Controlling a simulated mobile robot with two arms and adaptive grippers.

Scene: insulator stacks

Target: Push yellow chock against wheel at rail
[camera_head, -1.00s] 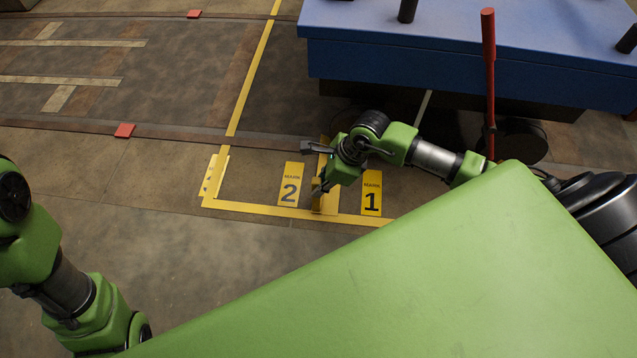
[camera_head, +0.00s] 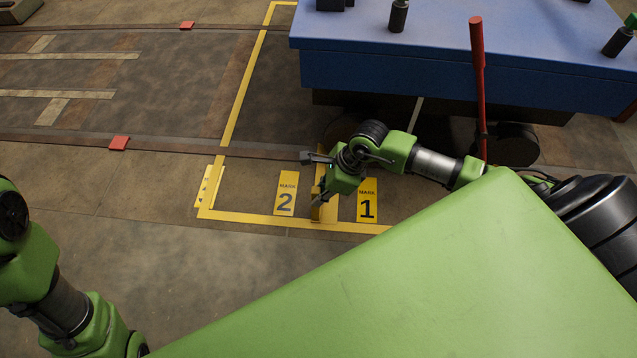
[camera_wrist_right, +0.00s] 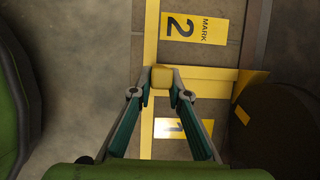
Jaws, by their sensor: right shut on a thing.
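A yellow chock (camera_head: 327,212) stands on the floor between the MARK 2 and MARK 1 plates, partly hidden by my right gripper (camera_head: 316,194). In the right wrist view, my right gripper (camera_wrist_right: 163,84) is shut on a yellow block (camera_wrist_right: 162,77), which looks like part of the chock. A dark wheel (camera_head: 512,146) shows below the blue cart (camera_head: 430,75), to the right of the chock. The near rail (camera_head: 250,151) runs towards the cart and is partly hidden by my right arm. My left arm is at the left edge, with its gripper out of view.
The MARK 2 plate (camera_head: 286,193) and MARK 1 plate (camera_head: 367,200) lie inside yellow floor lines (camera_head: 262,217). A red lever (camera_head: 478,85) stands upright beside the cart. A red block (camera_head: 119,143) sits on the near rail. The floor at lower left is clear.

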